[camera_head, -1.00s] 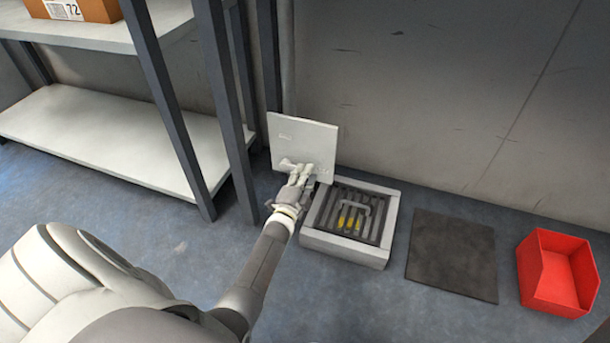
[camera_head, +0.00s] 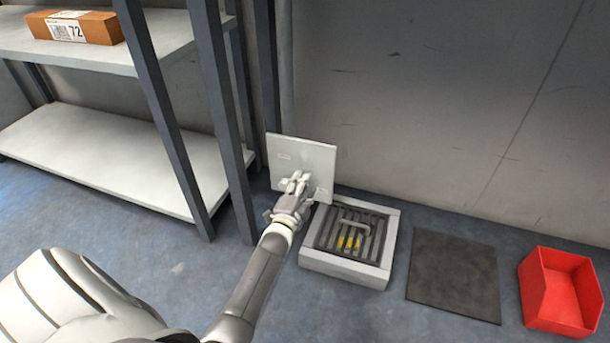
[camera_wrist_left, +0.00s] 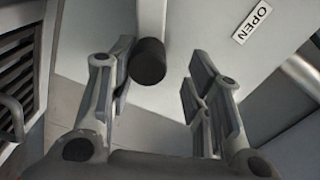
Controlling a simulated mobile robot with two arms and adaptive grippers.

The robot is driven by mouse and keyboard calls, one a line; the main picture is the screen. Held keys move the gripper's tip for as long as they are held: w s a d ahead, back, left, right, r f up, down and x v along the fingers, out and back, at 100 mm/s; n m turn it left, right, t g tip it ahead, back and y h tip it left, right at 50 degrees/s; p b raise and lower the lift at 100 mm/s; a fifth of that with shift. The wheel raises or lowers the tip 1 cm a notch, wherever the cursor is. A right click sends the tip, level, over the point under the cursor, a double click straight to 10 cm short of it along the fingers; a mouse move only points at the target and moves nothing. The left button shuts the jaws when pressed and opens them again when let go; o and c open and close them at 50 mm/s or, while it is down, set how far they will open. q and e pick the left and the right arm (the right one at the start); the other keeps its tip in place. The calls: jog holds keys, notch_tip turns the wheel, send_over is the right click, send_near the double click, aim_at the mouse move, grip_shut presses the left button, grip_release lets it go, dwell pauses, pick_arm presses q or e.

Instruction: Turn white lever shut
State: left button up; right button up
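A light panel (camera_head: 318,158) stands upright behind the floor grate in the head view. My left gripper (camera_head: 295,182) is in front of this panel and hides much of its middle. In the wrist view, a pale lever (camera_wrist_left: 151,18) with a dark round end (camera_wrist_left: 148,61) reaches down from the top. An "OPEN" label (camera_wrist_left: 252,22) is on the panel to its right. My left gripper also shows there (camera_wrist_left: 160,82), its two fingers apart, with the dark end between them and nearer the left finger. Whether they touch is unclear. My right gripper is not in view.
A floor unit with a slatted grate (camera_head: 349,232) and handle is just right of the gripper. Farther right are a dark mat (camera_head: 454,275) and a red bin (camera_head: 556,292). A shelf post (camera_head: 232,120) stands close on the left. An orange box (camera_head: 98,27) lies on the shelf.

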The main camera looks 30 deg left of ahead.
pick_arm(q)
jog(key=shift+d+r, duration=0.15)
jog(key=shift+r, duration=2.3)
jog(key=shift+c, duration=0.2)
